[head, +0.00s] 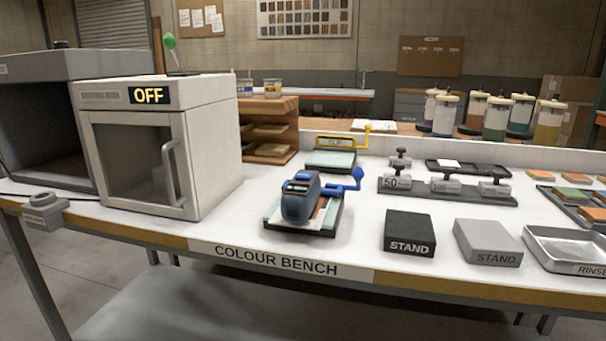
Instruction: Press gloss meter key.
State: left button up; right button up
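The gloss meter appears to be the dark blue and grey handheld device (300,203) near the middle of the bench's front. It stands upright on a flat panel in a black tray (322,231) with a blue lever clamp (346,190) at its right side. A small dark display or key area (297,187) shows on its upper face; it is too small to read or to tell a key apart. Neither of my grippers is in the head view, and nothing touches the meter.
A white oven (150,145) marked OFF stands left of the meter. A black stand (409,233) and a grey stand (487,243) sit to the right, with a weight rack (447,191) behind them. A yellow-clamped tray (332,159) is behind the meter. The bench front (215,222) is clear.

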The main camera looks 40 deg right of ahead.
grip_shut()
jog(key=shift+d, duration=0.1)
dwell(0.9)
